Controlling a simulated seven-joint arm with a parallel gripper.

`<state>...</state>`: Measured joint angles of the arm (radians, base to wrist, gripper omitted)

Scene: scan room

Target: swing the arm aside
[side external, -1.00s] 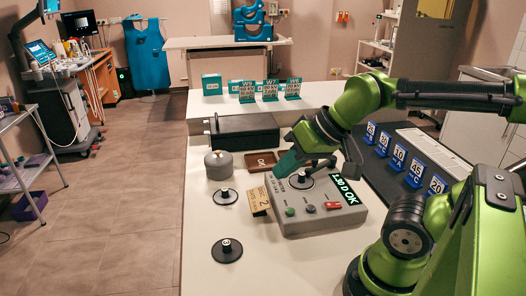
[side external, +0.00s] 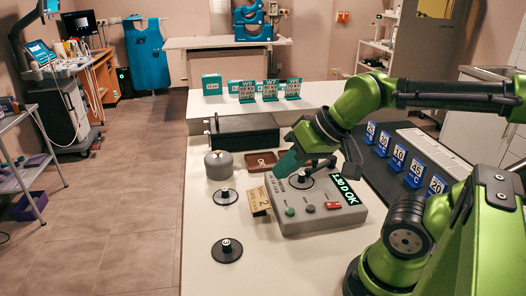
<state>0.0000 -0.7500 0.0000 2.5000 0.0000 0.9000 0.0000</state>
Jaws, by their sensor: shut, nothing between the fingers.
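My green arm reaches in from the right over the white table (side external: 195,245). My gripper (side external: 284,174) is low above the left rear part of a grey box (side external: 328,221) with a lit display reading "1.30 D OK". The gripper is shut and empty. A black disc with a knob (side external: 301,181) sits on top of the box, just right of the gripper. The fingertips are small and partly hidden in this view, so I cannot tell whether they touch the box.
Black discs (side external: 227,250) lie at the left, near a grey cylinder (side external: 219,165), a brown tray (side external: 262,162) and a card marked 2 (side external: 257,201). A black case (side external: 246,132) stands behind. Blue numbered stands (side external: 399,158) line the dark mat at right. The front left table is fairly clear.

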